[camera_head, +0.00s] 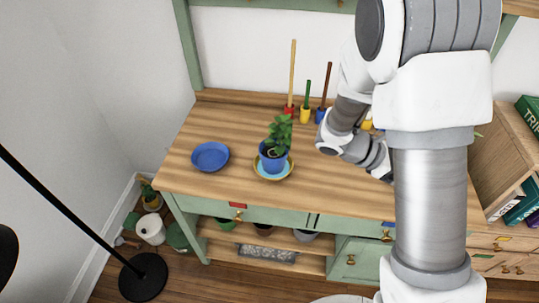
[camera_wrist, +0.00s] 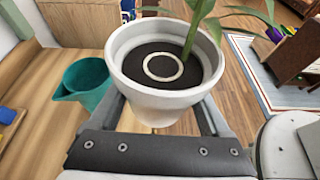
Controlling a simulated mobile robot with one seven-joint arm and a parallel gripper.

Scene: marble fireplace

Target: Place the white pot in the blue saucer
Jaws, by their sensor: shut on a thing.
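The white pot (camera_wrist: 165,92) fills the middle of the wrist view, with dark soil, a pale ring on the soil and a green plant. My gripper (camera_wrist: 160,112) is shut on it, one finger at each side. In the head view my arm hides the gripper and the pot. The blue saucer (camera_head: 210,157) lies empty on the left of the wooden bench top. The pot is apart from it, with my arm on the right side of the bench.
A blue pot with a plant (camera_head: 273,160) stands in a yellow-rimmed saucer (camera_head: 288,174), right of the blue saucer. Tools stand upright along the bench back. A teal container (camera_wrist: 84,84) is left of the held pot. A floor lamp (camera_head: 75,222) stands at left.

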